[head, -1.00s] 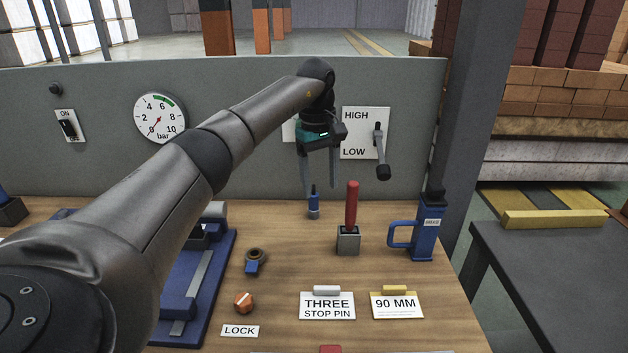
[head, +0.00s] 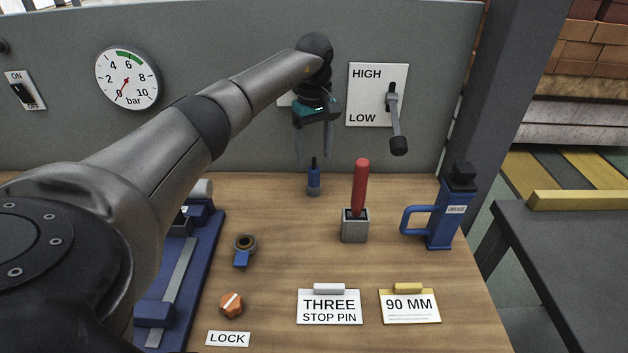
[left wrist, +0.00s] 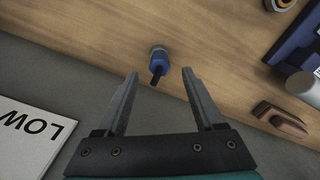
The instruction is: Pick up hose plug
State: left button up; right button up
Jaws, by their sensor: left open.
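The hose plug, which I take to be the small blue piece with a dark stem and grey base (head: 313,178), stands upright on the wooden bench near the back panel. It also shows in the left wrist view (left wrist: 158,64), just beyond the fingertips and roughly between them. My left gripper (head: 313,156) is open and empty, pointing down above the plug, its fingers on either side in the picture. The fingers also show in the left wrist view (left wrist: 159,75). I cannot tell the exact height gap. My right gripper is not in view.
A red-handled tool in a grey block (head: 355,226) stands right of the plug. A blue grease can (head: 446,228) is farther right. A ring fitting with a blue tab (head: 241,258) lies left. The grey panel (head: 230,133) with HIGH/LOW lever (head: 392,110) rises behind.

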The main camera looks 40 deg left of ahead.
aim_at(314, 169)
pick_arm(q)
jog(key=shift+w+a+f+b, duration=0.1)
jog(key=shift+f+b, duration=0.5)
jog(key=shift+f, duration=2.6)
grip_shut()
jog(key=shift+r, duration=0.1)
